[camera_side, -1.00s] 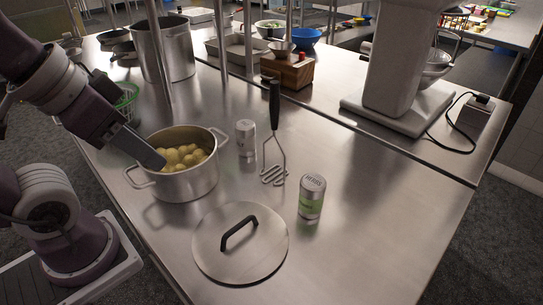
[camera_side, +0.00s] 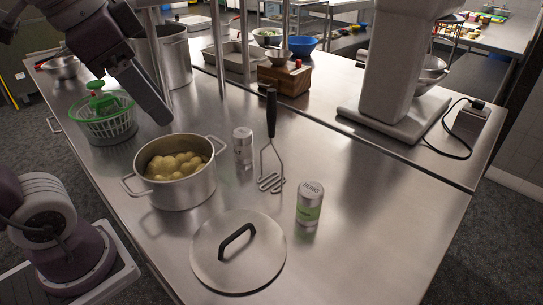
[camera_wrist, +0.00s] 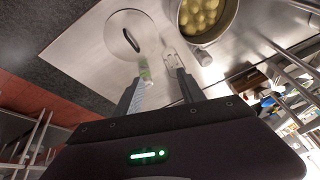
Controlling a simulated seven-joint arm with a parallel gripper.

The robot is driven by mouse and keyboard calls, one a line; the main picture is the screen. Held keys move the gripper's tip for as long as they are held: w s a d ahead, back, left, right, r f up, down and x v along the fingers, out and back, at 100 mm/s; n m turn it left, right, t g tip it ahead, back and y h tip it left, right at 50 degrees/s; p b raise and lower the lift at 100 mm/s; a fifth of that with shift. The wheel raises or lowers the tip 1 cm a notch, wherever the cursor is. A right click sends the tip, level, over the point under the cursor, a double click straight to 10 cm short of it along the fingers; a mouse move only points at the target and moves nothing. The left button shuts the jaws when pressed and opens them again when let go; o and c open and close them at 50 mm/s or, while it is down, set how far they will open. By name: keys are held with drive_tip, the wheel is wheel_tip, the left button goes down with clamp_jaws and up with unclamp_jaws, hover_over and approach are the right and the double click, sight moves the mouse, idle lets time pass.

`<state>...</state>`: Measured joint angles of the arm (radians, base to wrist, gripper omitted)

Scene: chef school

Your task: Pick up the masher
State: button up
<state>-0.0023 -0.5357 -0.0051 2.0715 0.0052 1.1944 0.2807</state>
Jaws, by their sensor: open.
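The masher (camera_side: 270,155) has a black handle and a zigzag metal wire head. In the side view its handle points up, with the head low at the counter, between a white-and-silver shaker and the herb can. My gripper (camera_side: 162,118) is open and empty, above the counter behind the pot, left of the masher and apart from it. In the wrist view my open gripper (camera_wrist: 160,84) shows both fingers. The masher's metal part (camera_wrist: 171,59) appears just beyond the right finger, which may hide some of it.
A pot of potatoes (camera_side: 175,193) stands left of the masher, with the shaker (camera_side: 243,147) between. The herb can (camera_side: 310,203) and pot lid (camera_side: 238,273) are in front. A green-lidded basket (camera_side: 105,125) and upright poles stand near my arm.

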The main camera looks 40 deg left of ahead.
drive_tip(key=w+r+m+g, duration=0.1)
drive_tip(key=w+r+m, duration=0.1)
drive_tip(key=w+m, duration=0.45)
drive_tip(key=m+g, duration=0.4)
drive_tip(key=m, duration=0.7)
hover_over(273, 93)
drive_tip(key=shift+n, duration=0.25)
wheel_tip(273, 93, down, 5)
drive_tip(key=shift+w+f, duration=0.1)
drive_tip(key=shift+f, duration=0.1)
wheel_tip(273, 93, down, 4)
drive_tip(key=shift+f, duration=0.1)
drive_tip(key=f, duration=0.7)
drive_tip(key=shift+w+a+f, duration=0.1)
drive_tip(key=shift+a+f, duration=0.2)
drive_tip(key=shift+f, duration=0.1)
clamp_jaws()
